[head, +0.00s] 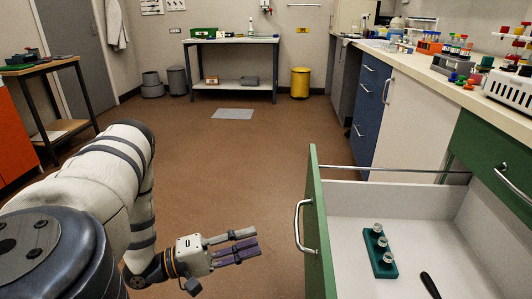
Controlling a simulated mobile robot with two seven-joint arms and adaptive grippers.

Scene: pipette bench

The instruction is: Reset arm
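My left gripper (247,243) is in the lower middle of the head view, at the end of my pale arm. Its two fingers point right and stand apart with nothing between them, so it looks open and empty. It hangs over the brown floor, left of an open green-fronted drawer (316,225), and is apart from the drawer handle (302,227). My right gripper is not in view.
The drawer holds a green block with several metal-topped pieces (388,268) and a black tool (429,286). Above it runs a counter (420,66) with racks. A back table (232,40), yellow bin (300,82) and grey mat (232,113) are far off. Middle floor is clear.

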